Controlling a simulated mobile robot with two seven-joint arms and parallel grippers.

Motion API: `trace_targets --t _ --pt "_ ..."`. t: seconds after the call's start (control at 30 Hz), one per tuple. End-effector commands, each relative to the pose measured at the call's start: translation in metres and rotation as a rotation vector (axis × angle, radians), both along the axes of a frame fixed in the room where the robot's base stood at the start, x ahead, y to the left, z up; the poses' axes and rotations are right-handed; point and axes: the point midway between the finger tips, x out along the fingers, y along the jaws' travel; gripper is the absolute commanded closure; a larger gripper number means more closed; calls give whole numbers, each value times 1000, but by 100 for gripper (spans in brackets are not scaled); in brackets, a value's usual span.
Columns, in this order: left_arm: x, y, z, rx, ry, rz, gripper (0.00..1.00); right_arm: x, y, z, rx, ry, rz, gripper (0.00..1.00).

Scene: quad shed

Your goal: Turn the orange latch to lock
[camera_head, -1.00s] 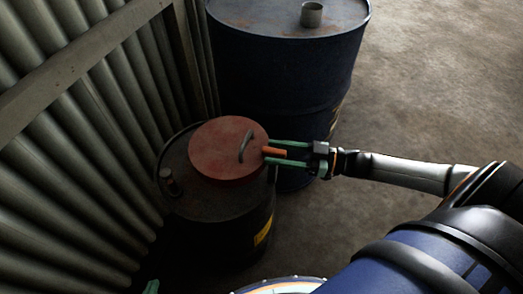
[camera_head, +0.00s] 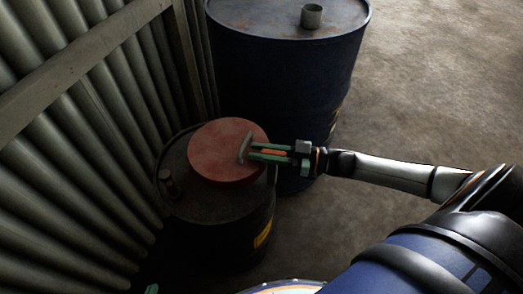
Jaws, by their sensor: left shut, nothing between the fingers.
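The orange latch (camera_head: 274,152) is at the right edge of the round red lid (camera_head: 212,155) on a dark drum. A grey handle (camera_head: 245,149) stands on the lid. My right gripper (camera_head: 254,152) reaches in from the right, with one green finger on each side of the latch. Its fingertips are over the lid, close by the handle. Whether the fingers press on the latch is too small to tell. My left gripper (camera_head: 151,289) shows only as a green tip at the bottom edge; the rest is out of frame.
The dark drum (camera_head: 225,238) stands close to a corrugated metal wall (camera_head: 70,150) on the left. A large blue drum (camera_head: 285,75) with a small metal cup (camera_head: 311,15) on top stands behind it. The concrete floor (camera_head: 440,80) on the right is clear.

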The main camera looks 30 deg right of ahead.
Motion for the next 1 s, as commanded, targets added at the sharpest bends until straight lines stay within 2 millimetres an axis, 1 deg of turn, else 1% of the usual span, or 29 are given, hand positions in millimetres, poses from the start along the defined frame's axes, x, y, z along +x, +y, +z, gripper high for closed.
trace_targets --t 0.03,0.13,0.17,0.47,0.57,0.63,0.8,1.0 --pt "0 0 0 0 0 0 100 0 0 0 0 0 1 88" --pt "0 0 0 0 0 0 100 0 0 0 0 0 1 99" --pt "0 0 0 0 0 0 100 0 0 0 0 0 1 100" --pt "0 0 0 0 0 0 100 0 0 0 0 0 0 100" --pt "-1 0 7 0 1 -1 100 0 0 3 2 1 -15 100" --pt "-1 0 14 -1 2 0 100 0 0 4 4 2 -41 100" --pt "-2 -3 28 -4 6 -4 100 2 -2 4 5 4 -119 100" --pt "-1 -5 25 -3 13 -7 100 3 -3 0 0 1 -156 100"
